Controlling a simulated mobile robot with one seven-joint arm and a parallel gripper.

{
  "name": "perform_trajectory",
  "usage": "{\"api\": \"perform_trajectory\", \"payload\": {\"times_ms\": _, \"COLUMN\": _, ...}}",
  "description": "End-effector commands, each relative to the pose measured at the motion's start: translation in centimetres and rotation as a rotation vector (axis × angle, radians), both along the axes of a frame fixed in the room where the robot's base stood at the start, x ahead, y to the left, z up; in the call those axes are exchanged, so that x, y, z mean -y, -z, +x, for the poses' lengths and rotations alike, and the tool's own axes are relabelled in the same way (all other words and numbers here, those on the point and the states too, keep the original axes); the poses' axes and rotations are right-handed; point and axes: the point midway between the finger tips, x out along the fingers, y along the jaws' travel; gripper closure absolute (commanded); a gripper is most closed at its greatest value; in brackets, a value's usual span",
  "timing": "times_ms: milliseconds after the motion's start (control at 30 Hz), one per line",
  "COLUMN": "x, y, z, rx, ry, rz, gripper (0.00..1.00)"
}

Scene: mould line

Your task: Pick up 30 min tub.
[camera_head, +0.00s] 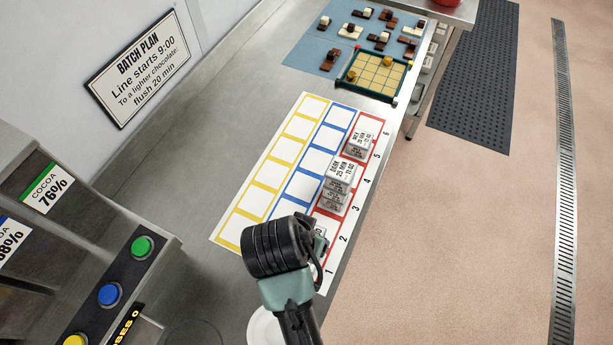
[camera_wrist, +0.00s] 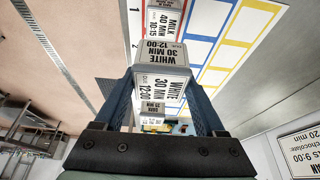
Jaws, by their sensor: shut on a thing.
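The 30 min tub (camera_wrist: 162,86) is a pale block labelled "WHITE 30 MIN 12:00" on its top and side. In the wrist view it sits between the two fingers of my gripper (camera_wrist: 163,104), which is shut on it. In the head view my gripper (camera_head: 318,240) is over the near end of the red column of the mat (camera_head: 232,228). There only a small pale part of the tub shows, and my wrist hides the rest. I cannot tell whether the tub is clear of the surface.
A stack topped by a "DARK 25 MIN" tub (camera_head: 342,170) stands farther along the red column, with another stack (camera_head: 358,143) beyond it. A "MILK 40 MIN 10:15" label (camera_wrist: 165,16) shows close to the held tub. A green-edged tray (camera_head: 345,84) and chocolates lie at the far end.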

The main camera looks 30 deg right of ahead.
Motion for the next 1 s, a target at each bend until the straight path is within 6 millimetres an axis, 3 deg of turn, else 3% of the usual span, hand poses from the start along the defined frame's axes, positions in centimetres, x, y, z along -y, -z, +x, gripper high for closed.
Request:
{"api": "perform_trajectory", "payload": {"times_ms": 300, "x": 0.0, "y": -4.4, "z": 0.0, "rx": 0.000, "ry": 0.000, "rz": 0.000, "gripper": 0.90}}
{"api": "perform_trajectory", "payload": {"times_ms": 700, "x": 0.0, "y": -8.7, "z": 0.0, "rx": 0.000, "ry": 0.000, "rz": 0.000, "gripper": 0.90}}
{"api": "perform_trajectory", "payload": {"times_ms": 1000, "x": 0.0, "y": -8.8, "z": 0.0, "rx": 0.000, "ry": 0.000, "rz": 0.000, "gripper": 0.90}}
